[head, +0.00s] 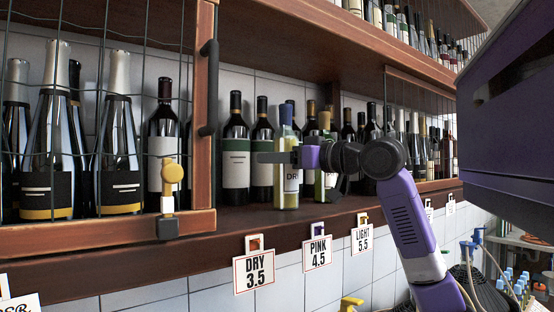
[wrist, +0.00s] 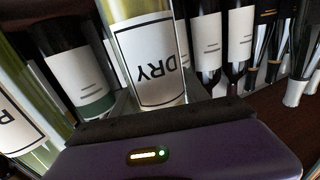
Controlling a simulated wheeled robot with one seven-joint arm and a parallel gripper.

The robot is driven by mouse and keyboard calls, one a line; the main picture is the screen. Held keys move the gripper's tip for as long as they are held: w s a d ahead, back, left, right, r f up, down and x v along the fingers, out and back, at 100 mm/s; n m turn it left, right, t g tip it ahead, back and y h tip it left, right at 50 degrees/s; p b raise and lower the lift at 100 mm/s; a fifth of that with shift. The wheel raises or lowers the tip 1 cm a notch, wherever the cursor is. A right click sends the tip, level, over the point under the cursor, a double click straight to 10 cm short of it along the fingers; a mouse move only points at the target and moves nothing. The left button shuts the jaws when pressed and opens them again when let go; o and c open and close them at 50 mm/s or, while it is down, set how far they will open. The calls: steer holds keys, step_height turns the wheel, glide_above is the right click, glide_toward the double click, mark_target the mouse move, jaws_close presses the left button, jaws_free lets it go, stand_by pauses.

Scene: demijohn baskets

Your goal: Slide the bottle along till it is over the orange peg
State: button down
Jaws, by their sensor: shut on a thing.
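The bottle (head: 287,190) is pale yellow with a blue cap and a white DRY label. It stands upright near the shelf's front edge, between the orange and purple pegs in the picture. My gripper (head: 288,157) is shut on its upper body. In the wrist view the bottle (wrist: 145,55) shows upside down, with its label against the jaws. The orange peg (head: 254,242) is on the shelf's front edge, above the DRY 3.5 sign (head: 254,272), a little left of the bottle.
A purple peg (head: 317,228) with the PINK 4.5 sign and a yellowish peg (head: 362,218) with the LIGHT 5.5 sign are to the right. A similar yellow bottle (head: 325,183) stands just right. Dark bottles (head: 236,150) line the back. A wire-mesh door (head: 205,110) is at left.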

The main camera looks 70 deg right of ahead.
steer(key=shift+w+a, duration=1.35)
steer(key=shift+a, duration=0.75)
steer(key=shift+w+a, duration=1.35)
steer(key=shift+a, duration=0.7)
steer(key=shift+w+a, duration=1.35)
steer(key=shift+a, duration=0.75)
stand_by(1.3)
steer(key=shift+c, duration=2.4)
jaws_free()
